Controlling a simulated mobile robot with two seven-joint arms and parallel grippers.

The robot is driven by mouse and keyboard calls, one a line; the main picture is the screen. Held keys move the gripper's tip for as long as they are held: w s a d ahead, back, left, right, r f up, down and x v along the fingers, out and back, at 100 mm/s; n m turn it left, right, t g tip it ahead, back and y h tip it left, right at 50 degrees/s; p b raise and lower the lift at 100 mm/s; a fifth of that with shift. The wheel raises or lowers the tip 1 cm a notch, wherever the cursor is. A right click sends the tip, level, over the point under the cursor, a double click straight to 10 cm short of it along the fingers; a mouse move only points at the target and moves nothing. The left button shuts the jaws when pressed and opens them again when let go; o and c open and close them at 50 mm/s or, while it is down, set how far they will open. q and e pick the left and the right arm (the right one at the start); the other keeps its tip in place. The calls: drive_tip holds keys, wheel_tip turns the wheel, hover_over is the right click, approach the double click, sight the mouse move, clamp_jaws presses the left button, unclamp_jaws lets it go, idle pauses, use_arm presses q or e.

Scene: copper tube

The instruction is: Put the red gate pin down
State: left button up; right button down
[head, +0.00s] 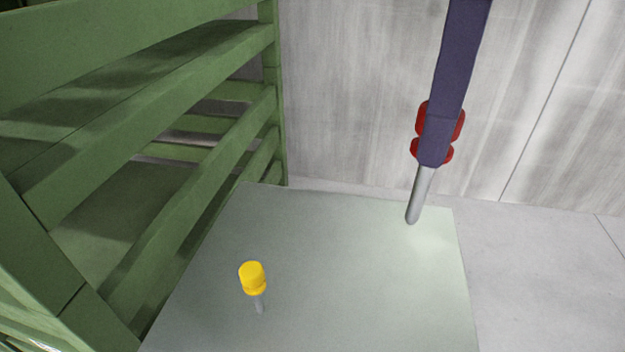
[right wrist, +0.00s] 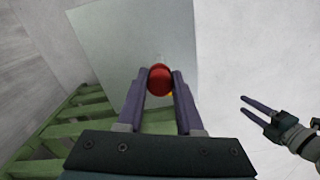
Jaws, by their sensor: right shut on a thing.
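The red gate pin (head: 420,151) has a red head and a grey shaft that points down, slightly tilted. My right gripper (head: 436,135) is shut on its red head. The shaft's tip shows over the far right part of the pale green tabletop (head: 350,265); I cannot tell whether it touches. In the right wrist view the red head (right wrist: 160,77) sits between the two purple fingers. My left gripper (right wrist: 242,103) shows at the right of the right wrist view, its fingers apart and empty. It is not in the head view.
A yellow-headed pin (head: 252,277) stands on the tabletop at the front left, shaft down. A green slatted frame (head: 150,140) stands along the tabletop's left side. A grey wall (head: 350,90) rises behind. The tabletop's middle and right are clear.

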wheel_tip(320, 180, down, 2)
drive_tip(key=shift+a+f+b, duration=0.1)
drive_tip(key=shift+f+b, duration=0.15)
drive_tip(key=shift+b, duration=0.25)
use_arm(q)
wheel_tip(320, 180, down, 7)
drive_tip(key=b, duration=0.5)
drive_tip(key=shift+f, duration=0.2)
use_arm(e)
wheel_tip(320, 180, down, 20)
drive_tip(key=shift+r, duration=0.2)
use_arm(q)
drive_tip(key=shift+a, duration=0.1)
use_arm(e)
drive_tip(key=shift+f, duration=0.15)
drive_tip(key=c, duration=0.6)
unclamp_jaws()
drive_tip(key=shift+o, duration=0.2)
